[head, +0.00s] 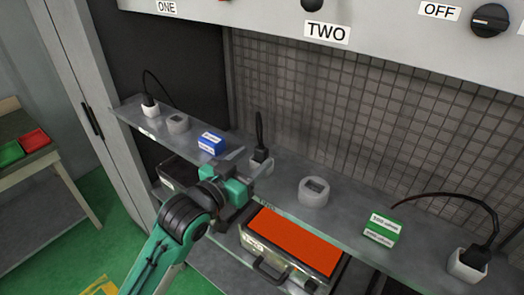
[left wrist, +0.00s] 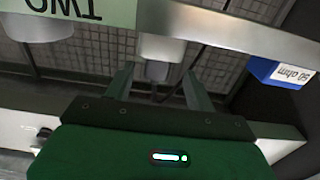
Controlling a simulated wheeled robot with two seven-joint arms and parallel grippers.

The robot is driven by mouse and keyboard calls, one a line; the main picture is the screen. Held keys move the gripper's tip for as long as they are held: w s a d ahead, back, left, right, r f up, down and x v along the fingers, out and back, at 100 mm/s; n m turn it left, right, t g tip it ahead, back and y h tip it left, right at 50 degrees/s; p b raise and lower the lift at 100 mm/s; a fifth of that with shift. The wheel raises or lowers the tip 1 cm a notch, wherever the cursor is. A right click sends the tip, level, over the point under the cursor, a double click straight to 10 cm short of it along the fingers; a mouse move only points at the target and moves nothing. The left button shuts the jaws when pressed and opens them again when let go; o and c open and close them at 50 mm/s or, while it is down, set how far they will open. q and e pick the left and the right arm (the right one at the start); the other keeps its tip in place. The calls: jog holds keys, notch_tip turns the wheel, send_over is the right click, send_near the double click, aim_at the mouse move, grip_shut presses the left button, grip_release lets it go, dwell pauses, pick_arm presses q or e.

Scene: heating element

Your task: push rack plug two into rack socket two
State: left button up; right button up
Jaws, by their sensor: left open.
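A black plug with a cord (head: 260,152), taken as rack plug two, stands upright in a white holder (head: 264,168) on the shelf. The round white rack socket two (head: 314,191) is to its right, apart and with nothing in it. My left gripper (head: 243,164) is open just left of the plug, its fingers pointing toward it. In the left wrist view the two fingers (left wrist: 158,92) are spread around a white holder (left wrist: 160,48) seen beyond them. Whether they touch the plug cannot be told. My right gripper is not in view.
The shelf (head: 345,222) also carries a blue box (head: 211,142), a green box (head: 382,228), another round socket (head: 178,124) and plugs in holders at left (head: 150,106) and right (head: 470,262). An orange-topped heater (head: 293,240) stands below. A panel (head: 390,30) overhangs.

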aim_at(259, 155)
pick_arm(q)
jog(key=p+x, duration=0.3)
jog(key=x, duration=0.2)
jog(key=shift+s+d+r, duration=0.1)
jog(key=shift+s+d, duration=0.05)
jog(key=shift+w+d, duration=0.25)
jog(key=shift+w, duration=0.1)
jog(key=shift+c, duration=0.7)
jog(key=c, duration=0.9)
